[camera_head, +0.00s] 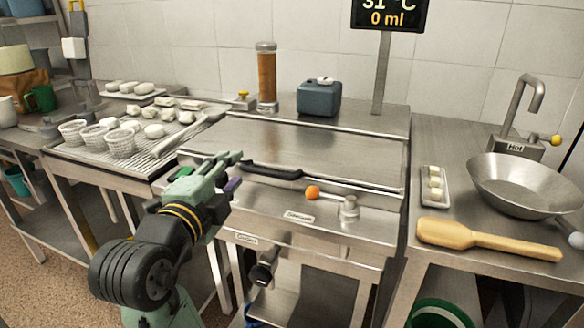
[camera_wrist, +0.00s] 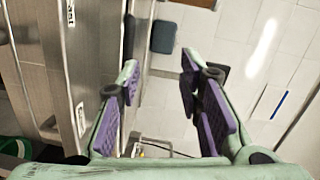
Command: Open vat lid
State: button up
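The vat (camera_head: 300,217) is a steel unit in the middle of the head view. Its flat steel lid (camera_head: 320,148) lies down over the top, with a long black handle (camera_head: 272,171) along its front edge. My gripper (camera_head: 235,170) is just left of the handle, near the vat's front left corner. In the wrist view my gripper (camera_wrist: 160,95) shows its purple-padded fingers spread wide with nothing between them. The vat's steel side (camera_wrist: 75,70) stands left of the fingers there. I cannot tell whether any finger touches the vat.
An orange-knobbed lever (camera_head: 313,192) and a steel valve (camera_head: 348,207) are on the front ledge. A blue container (camera_head: 319,98) and a brown cylinder (camera_head: 267,78) stand behind the lid. Perforated baskets (camera_head: 121,143) are at left. A wooden paddle (camera_head: 480,238) and steel bowl (camera_head: 525,180) are at right.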

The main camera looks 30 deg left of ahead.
aim_at(266, 175)
jog(key=w+f+m, duration=0.1)
jog(key=w, duration=0.2)
jog(key=w+f+m+h+p, duration=0.1)
jog(key=w+f, duration=0.1)
jog(key=w, duration=0.2)
jog(key=w+f+m+g+h+p, duration=0.1)
jog(key=w+f, duration=0.1)
jog(key=w, duration=0.1)
jog(key=shift+w+d+f, duration=0.1)
jog(key=shift+w, duration=0.2)
jog(key=shift+c, duration=0.2)
grip_shut()
dwell(0.4)
